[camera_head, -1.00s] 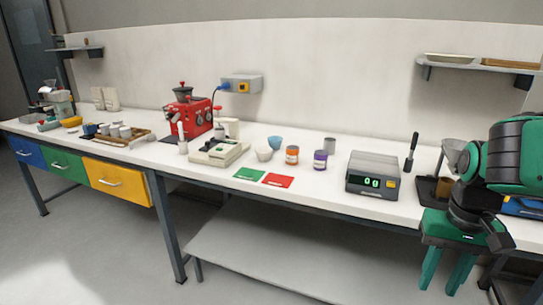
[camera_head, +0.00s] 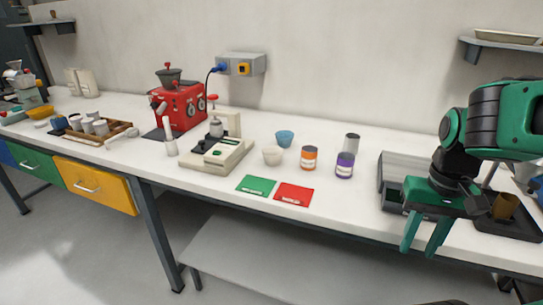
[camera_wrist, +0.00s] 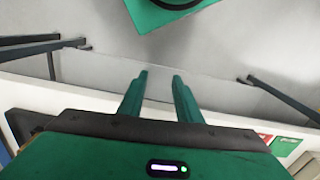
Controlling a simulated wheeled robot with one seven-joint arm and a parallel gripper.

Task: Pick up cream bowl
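The cream bowl (camera_head: 272,155) stands upright on the white counter, in the middle of the head view. It is just in front of a light blue bowl (camera_head: 285,138) and left of a jar with an orange label. My gripper (camera_head: 424,248) is to the right of the bowl and well apart from it, over the counter's front edge, with its fingers pointing down. The fingers are spread with nothing between them; the wrist view also shows the open gripper (camera_wrist: 160,75). The cream bowl is not seen in the wrist view.
An orange-labelled jar (camera_head: 309,158), a purple-labelled jar (camera_head: 345,166) and a metal cup (camera_head: 351,143) stand right of the bowl. A cream scale-like machine (camera_head: 218,155) is left of it. Green (camera_head: 256,185) and red (camera_head: 293,194) cards lie in front. My arm partly hides the grey scale (camera_head: 400,165).

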